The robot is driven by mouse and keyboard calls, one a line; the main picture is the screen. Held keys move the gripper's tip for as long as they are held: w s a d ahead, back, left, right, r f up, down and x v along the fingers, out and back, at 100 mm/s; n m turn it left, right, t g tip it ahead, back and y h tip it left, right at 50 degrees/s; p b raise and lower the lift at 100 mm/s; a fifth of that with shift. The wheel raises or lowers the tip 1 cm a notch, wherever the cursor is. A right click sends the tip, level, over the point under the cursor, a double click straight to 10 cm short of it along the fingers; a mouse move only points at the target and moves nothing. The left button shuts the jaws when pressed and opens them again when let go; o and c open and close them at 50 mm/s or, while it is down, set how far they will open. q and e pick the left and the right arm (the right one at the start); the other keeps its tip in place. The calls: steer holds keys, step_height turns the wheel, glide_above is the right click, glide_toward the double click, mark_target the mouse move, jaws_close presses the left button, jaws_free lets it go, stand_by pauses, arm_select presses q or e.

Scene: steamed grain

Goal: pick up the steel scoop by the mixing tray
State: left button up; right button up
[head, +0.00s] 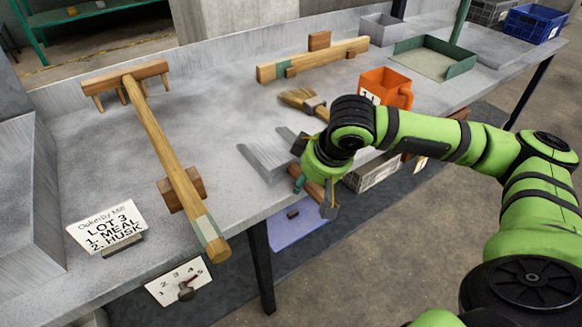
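A steel scoop (264,162) with a grey metal pan lies near the table's front edge, in the middle of the head view. A wooden handle (315,190) with a teal band shows beside it, partly behind my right gripper, and appears to belong to it. My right gripper (312,176) is over the handle side, pointing down. Its own wrist hides much of the fingers, so I cannot tell whether they grip the handle. A large grey metal-walled tray (32,180) stands at the left; I cannot tell if it is the mixing tray. My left gripper is out of view.
A long wooden tool (160,135) rests on wooden supports at left. A sign (107,228) stands front left. A green-rimmed tray (435,60) is at the back.

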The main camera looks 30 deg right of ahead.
jaws_close()
steer(key=shift+r+b, duration=0.15)
steer(key=shift+b, duration=0.35)
step_height(320, 180, up, 5)
steer(key=shift+f+p, duration=0.1)
steer(key=shift+p, duration=0.9)
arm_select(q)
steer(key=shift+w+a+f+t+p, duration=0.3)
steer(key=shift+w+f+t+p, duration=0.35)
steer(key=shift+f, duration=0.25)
arm_select(e)
steer(key=s+d+r, duration=0.3)
steer(key=d+r, duration=0.3)
steer(key=d, duration=0.5)
steer(key=shift+s+r, duration=0.2)
steer(key=shift+r, duration=0.05)
steer(key=shift+d, duration=0.1)
